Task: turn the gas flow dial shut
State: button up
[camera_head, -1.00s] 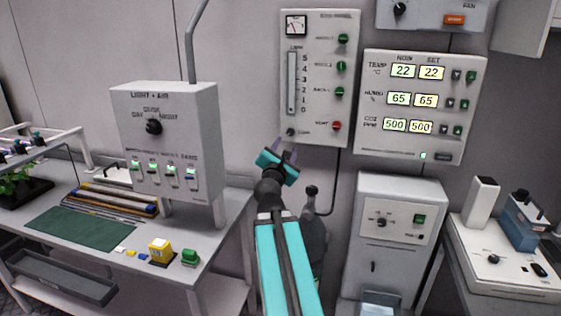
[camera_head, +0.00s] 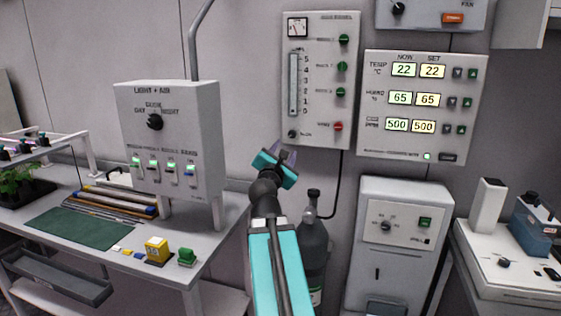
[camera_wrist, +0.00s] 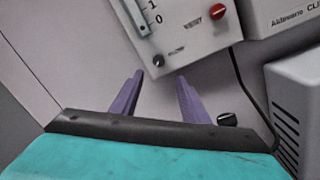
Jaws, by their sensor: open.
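The gas flow dial is a small dark knob (camera_head: 293,134) at the lower left corner of the gas panel (camera_head: 318,120), under the flow scale. It also shows in the wrist view (camera_wrist: 159,61), just beyond and between my fingertips. My gripper (camera_head: 281,152) is open and empty, just below and left of the dial. In the wrist view its two purple fingers (camera_wrist: 160,80) are spread apart and point up toward the panel's lower edge. I see no contact with the dial. The dial's pointer direction is too small to read.
A red knob (camera_head: 338,126) is right of the dial, with several green knobs above it. A dark gas bottle (camera_head: 313,245) stands below the panel. A light and air box (camera_head: 165,140) is at left, a climate display (camera_head: 422,105) at right.

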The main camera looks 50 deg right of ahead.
jog(key=shift+s+a+f+b, duration=0.15)
jog(key=shift+a+b, duration=0.25)
jog(key=shift+b, duration=0.4)
